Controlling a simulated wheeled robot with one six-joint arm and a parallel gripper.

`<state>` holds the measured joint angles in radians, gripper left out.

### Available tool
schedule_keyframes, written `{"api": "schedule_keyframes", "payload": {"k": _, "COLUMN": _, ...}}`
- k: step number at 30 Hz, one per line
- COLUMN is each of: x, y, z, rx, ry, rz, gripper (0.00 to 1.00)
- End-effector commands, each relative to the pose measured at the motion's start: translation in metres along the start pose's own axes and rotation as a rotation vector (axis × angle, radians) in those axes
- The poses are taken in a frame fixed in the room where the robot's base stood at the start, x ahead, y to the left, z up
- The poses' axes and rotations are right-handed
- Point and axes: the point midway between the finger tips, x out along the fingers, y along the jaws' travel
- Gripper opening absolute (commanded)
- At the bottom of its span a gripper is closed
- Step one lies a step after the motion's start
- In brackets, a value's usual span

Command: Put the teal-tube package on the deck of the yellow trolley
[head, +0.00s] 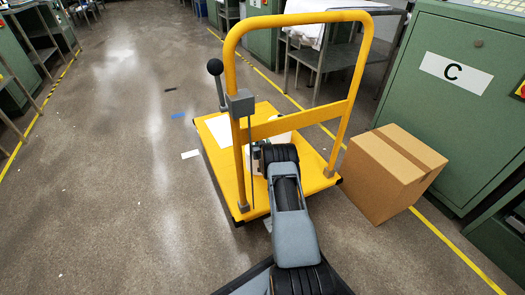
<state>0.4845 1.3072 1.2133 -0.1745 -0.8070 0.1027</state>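The yellow trolley (318,182) stands in the middle of the head view, its deck low on the floor and its tall handle frame on the near side. My arm reaches forward past the handle frame, over the deck. My gripper (258,158) is at the arm's far end, mostly hidden by the arm and the frame; its fingers cannot be made out. A pale rounded object (282,138) shows partly beside the gripper, behind the frame's crossbar. It may be the package, but no teal tube is visible. I cannot tell whether it is held or resting on the deck.
A white sheet (219,130) lies on the deck's left part. A lever with a black knob (215,67) stands at the handle's left. A cardboard box (385,180) sits right of the trolley, before green machine C (450,110). The floor at left is open.

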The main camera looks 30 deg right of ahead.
Motion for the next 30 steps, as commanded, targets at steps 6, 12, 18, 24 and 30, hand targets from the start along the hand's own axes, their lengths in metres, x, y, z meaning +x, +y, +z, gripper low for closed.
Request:
{"api": "schedule_keyframes", "payload": {"k": 6, "x": -0.037, "y": 0.0, "z": -0.006, "rx": 0.0, "ry": -0.002, "rz": 0.001, "gripper": 0.77}}
{"api": "schedule_keyframes", "payload": {"k": 12, "x": -0.074, "y": 0.001, "z": -0.005, "rx": 0.0, "ry": -0.002, "rz": 0.001, "gripper": 0.77}}
{"api": "schedule_keyframes", "payload": {"k": 18, "x": -0.099, "y": 0.001, "z": -0.003, "rx": 0.0, "ry": -0.001, "rz": 0.001, "gripper": 0.77}}
{"api": "schedule_keyframes", "payload": {"k": 24, "x": -0.11, "y": 0.0, "z": -0.002, "rx": 0.0, "ry": 0.0, "rz": 0.001, "gripper": 0.77}}
{"api": "schedule_keyframes", "payload": {"k": 30, "x": -0.111, "y": 0.0, "z": -0.001, "rx": 0.0, "ry": 0.001, "rz": 0.0, "gripper": 0.77}}
